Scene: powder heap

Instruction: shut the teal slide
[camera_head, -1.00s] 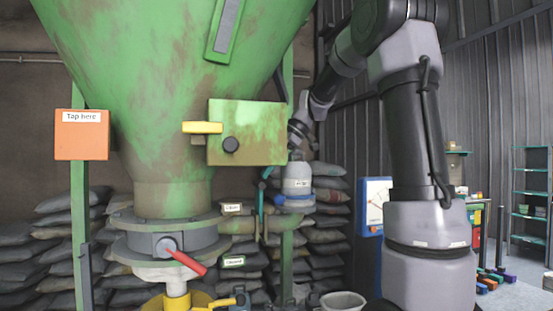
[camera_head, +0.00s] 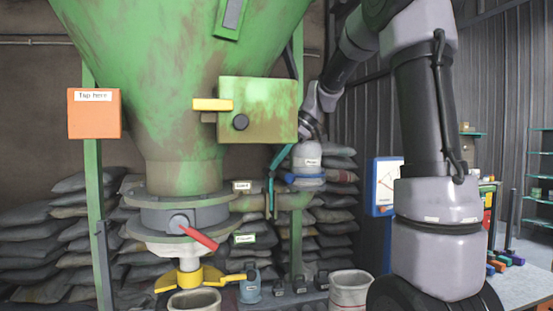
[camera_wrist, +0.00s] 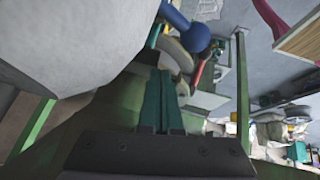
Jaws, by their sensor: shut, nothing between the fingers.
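An upright teal strip (camera_head: 271,196), which looks like the teal slide, stands at the pipe right of the hopper outlet in the head view. A slanted teal piece (camera_head: 284,156) above it may be my gripper's fingers; I cannot tell for sure. My gripper (camera_wrist: 161,78) shows in the wrist view with two teal fingers close together, holding nothing. A teal bit (camera_wrist: 154,35) lies just beyond the tips, partly hidden by them. Whether they touch is unclear. A pale vessel (camera_head: 306,155) with a blue collar stands just right of the teal parts.
A green box (camera_head: 258,110) with a yellow handle hangs in front of my wrist. A red lever (camera_head: 200,238) sits on the hopper outlet. A blue ball knob (camera_wrist: 195,38) is beyond my fingers. A bucket (camera_head: 350,290) stands below right. Stacked sacks (camera_head: 335,222) line the wall.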

